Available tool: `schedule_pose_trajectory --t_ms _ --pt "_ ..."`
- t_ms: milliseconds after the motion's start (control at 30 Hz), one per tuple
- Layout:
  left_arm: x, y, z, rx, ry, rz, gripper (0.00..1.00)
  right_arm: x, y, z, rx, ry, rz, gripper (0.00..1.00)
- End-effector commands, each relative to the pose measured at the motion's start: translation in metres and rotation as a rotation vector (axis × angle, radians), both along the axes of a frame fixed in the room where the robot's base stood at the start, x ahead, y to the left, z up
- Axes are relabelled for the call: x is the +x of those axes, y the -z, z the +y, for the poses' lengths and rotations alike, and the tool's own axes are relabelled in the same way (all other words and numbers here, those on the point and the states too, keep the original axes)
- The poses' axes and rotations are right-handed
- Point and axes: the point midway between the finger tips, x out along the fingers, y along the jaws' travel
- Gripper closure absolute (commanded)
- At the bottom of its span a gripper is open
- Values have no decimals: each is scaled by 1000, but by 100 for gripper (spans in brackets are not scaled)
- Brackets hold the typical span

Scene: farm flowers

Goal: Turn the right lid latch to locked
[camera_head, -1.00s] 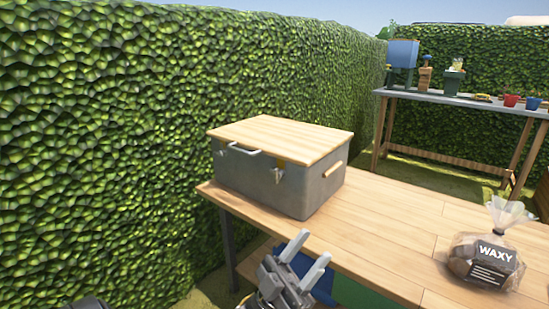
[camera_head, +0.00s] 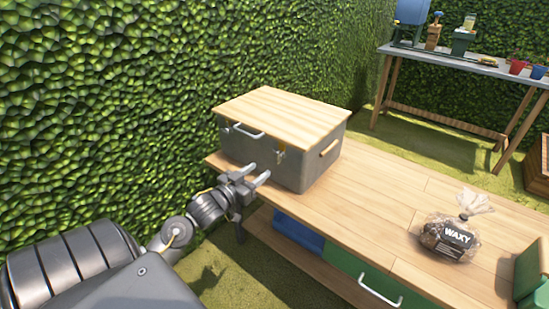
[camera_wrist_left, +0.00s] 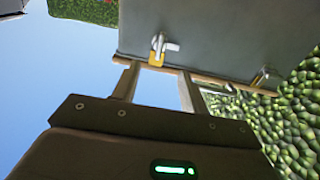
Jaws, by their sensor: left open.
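A grey box (camera_head: 308,166) with a light wooden lid (camera_head: 280,112) stands at the far left end of the wooden table. The right lid latch (camera_head: 281,153), with a yellow plate, is on its front face near the right corner. In the left wrist view this latch (camera_wrist_left: 165,46) shows as a silver lever over the yellow plate, just beyond the fingers. My left gripper (camera_head: 258,173) is open and empty in front of the box, a little below the latch. Its spread fingers also show in the left wrist view (camera_wrist_left: 157,86). They look apart from the latch. My right gripper is out of view.
A bag marked WAXY (camera_head: 450,236) lies on the table (camera_head: 370,205). A hedge (camera_head: 110,90) rises behind. Another table (camera_head: 460,68) stands at the back right.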

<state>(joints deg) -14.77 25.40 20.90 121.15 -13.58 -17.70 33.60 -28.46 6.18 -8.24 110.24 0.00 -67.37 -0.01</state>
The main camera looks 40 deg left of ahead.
Motion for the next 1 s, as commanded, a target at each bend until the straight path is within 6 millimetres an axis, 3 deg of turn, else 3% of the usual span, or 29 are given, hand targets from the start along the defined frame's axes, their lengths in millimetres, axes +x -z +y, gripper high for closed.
schedule_pose_trajectory --t_ms 300,500,900,1000 --pt "60 -1 1 0 1 -3 56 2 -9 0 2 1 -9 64" --pt "83 0 1 0 1 -1 56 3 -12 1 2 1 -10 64" --pt "90 0 1 1 1 -1 56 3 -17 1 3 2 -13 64" --pt "90 0 1 1 1 -1 69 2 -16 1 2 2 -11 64"
